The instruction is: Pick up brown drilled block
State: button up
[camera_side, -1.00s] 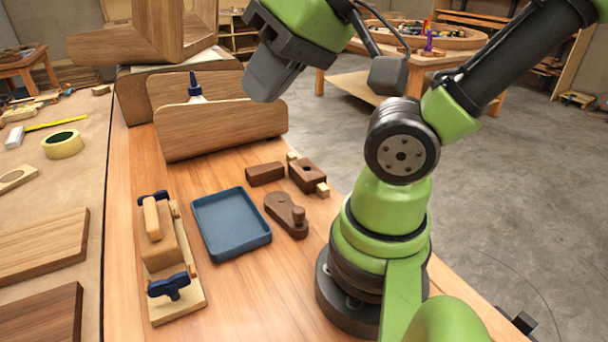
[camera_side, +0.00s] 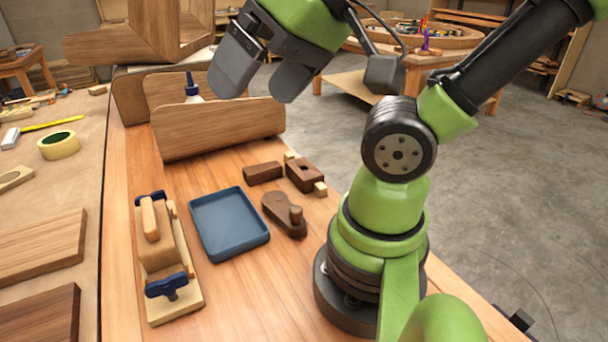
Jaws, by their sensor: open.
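The brown drilled block (camera_side: 303,176) is a dark wooden block with a hole in its top. It lies on the workbench right of the blue tray, with pale wooden pegs at two of its ends. My gripper (camera_side: 256,95) is high above the bench, up and left of the block in the picture. Its two dark grey fingers are spread apart with nothing between them.
A plain dark block (camera_side: 263,172) lies just left of the drilled block, and a dark knobbed piece (camera_side: 284,214) lies in front. The blue tray (camera_side: 230,254) is empty. A clamped wooden jig (camera_side: 165,257) stands left. Curved wooden panels (camera_side: 216,130) and a glue bottle stand behind.

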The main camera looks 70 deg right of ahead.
jog(key=w+d+f+m+g+h, duration=0.2)
jog(key=w+d+f, duration=0.1)
jog(key=w+d, duration=0.4)
jog(key=m+g, duration=0.3)
jog(key=g, duration=0.2)
send_near(306, 172)
jog(key=f, duration=0.3)
jog(key=d+f, duration=0.1)
jog(key=f, duration=0.1)
jog(key=shift+w, duration=0.15)
jog(key=shift+w+f, duration=0.15)
jog(key=shift+f, duration=2.7)
jog(key=c, duration=1.1)
jog(key=shift+o, duration=0.2)
jog(key=shift+r, duration=0.15)
